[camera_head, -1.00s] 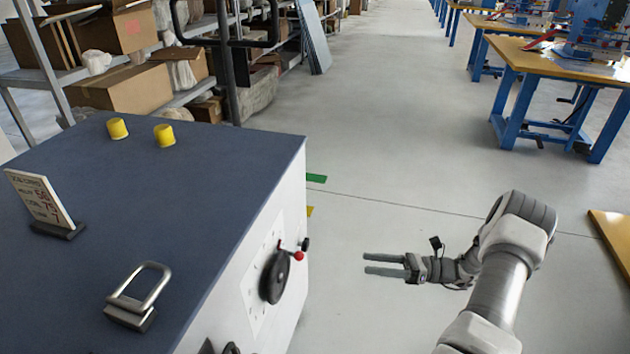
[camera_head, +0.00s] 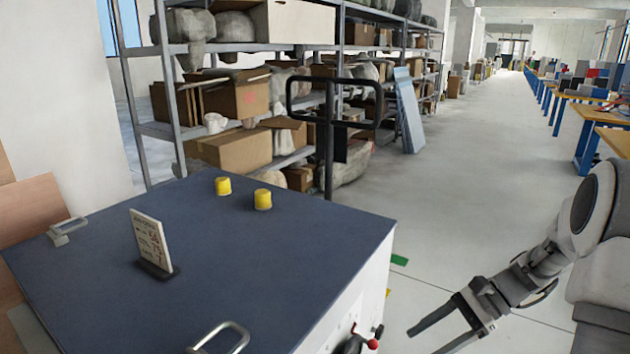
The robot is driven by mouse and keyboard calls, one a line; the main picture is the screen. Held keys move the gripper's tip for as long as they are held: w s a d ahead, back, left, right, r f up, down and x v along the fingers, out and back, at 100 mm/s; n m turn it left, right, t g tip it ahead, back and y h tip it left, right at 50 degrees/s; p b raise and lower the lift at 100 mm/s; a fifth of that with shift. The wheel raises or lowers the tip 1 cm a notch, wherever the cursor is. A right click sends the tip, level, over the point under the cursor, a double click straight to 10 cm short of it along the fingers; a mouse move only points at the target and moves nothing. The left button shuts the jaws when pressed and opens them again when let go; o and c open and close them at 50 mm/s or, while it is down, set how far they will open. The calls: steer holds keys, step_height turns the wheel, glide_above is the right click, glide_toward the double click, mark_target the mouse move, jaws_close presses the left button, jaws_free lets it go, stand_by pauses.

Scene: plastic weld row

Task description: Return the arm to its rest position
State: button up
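My gripper (camera_head: 442,337) is at the lower right, over the floor to the right of the blue-topped cabinet (camera_head: 300,235). Its two dark fingers are apart with nothing between them, and they point left and down toward the cabinet's side. A gap of floor shows between the fingers and the cabinet. My arm, white and grey, folds up at the right edge of the view.
Shelves with boxes (camera_head: 235,152) stand behind. The aisle floor (camera_head: 470,190) is clear.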

steer(key=s+a+r+n+t+h+b, duration=0.1)
steer(key=s+a+r+n+t+h, duration=0.3)
steer(key=s+r+n, duration=0.35)
steer(key=s+a+r+n+t+h, duration=0.3)
steer(key=s+a+r+n+h, duration=0.1)
steer(key=s+r+n+h, duration=0.3)
step_height(320, 180, up, 19)
steer(key=p, duration=1.8)
steer(key=shift+s+d+f+n+y, duration=0.2)
steer(key=shift+n+y, duration=0.1)
steer(key=shift+n, duration=0.15)
steer(key=shift+w, duration=0.1)
stand_by(1.2)
